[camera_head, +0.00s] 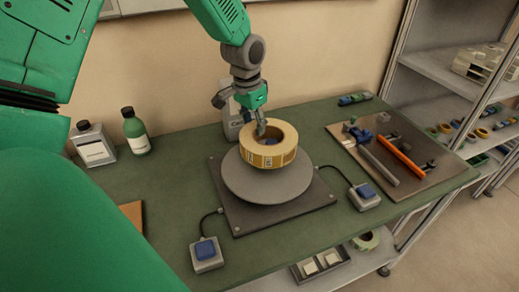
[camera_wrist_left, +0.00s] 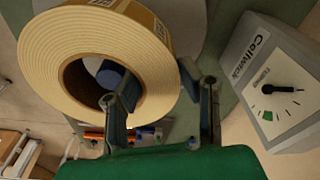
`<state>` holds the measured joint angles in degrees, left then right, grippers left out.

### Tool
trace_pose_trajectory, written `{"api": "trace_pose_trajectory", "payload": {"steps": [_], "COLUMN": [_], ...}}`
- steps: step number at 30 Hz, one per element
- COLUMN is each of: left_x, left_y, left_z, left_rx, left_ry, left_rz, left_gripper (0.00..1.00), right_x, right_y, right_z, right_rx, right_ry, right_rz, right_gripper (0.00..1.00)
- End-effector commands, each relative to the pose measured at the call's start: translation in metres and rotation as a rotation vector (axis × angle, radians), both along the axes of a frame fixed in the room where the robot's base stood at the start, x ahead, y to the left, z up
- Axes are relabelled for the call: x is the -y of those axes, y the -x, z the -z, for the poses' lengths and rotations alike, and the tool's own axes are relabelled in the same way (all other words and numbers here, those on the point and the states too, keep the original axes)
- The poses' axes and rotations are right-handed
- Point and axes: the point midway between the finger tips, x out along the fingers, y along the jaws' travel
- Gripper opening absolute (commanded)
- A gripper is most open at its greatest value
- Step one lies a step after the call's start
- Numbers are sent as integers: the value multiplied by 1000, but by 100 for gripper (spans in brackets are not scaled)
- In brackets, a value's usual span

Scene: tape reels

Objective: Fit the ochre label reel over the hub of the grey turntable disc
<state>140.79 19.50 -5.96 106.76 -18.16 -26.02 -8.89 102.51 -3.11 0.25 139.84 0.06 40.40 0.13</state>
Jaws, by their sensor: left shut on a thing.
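The ochre label reel (camera_head: 268,154) is over the grey turntable disc (camera_head: 262,188) in the head view, roughly level. My left gripper (camera_head: 261,131) comes down from above and is shut on the reel's ring wall. In the left wrist view, one finger is in the bore of the reel (camera_wrist_left: 140,50) and the other outside. The blue hub (camera_wrist_left: 112,74) shows through the bore, off to one side. I cannot tell whether the reel hangs just above the hub or is around it. My right gripper is not in view.
The disc stands on a dark base plate (camera_head: 235,216) between two blue-button boxes (camera_head: 206,254) (camera_head: 364,196). A gauge box (camera_wrist_left: 270,85) stands close behind the reel. Bottles (camera_head: 136,132) are at left; a tool board (camera_head: 385,160) is at right.

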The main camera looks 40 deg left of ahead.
Motion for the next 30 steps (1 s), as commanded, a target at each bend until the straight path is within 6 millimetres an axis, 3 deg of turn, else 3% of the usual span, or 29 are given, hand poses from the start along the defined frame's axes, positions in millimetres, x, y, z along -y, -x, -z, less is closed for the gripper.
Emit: {"api": "trace_pose_trajectory", "payload": {"steps": [15, 26, 27, 30], "left_x": [3, 0, 0, 0], "left_y": [0, -1, 0, 0], "left_z": [57, 62, 63, 62], "left_rx": [-1, 3, 2, 1], "left_ry": [-2, 0, 0, 0], "left_rz": [1, 0, 0, 0], "left_gripper": [0, 0, 39, 41], "right_x": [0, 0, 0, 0], "right_y": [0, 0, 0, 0], "right_z": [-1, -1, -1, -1], "right_rx": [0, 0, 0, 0], "right_ry": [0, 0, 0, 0], "right_rz": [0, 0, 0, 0], "right_gripper": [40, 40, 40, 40]}}
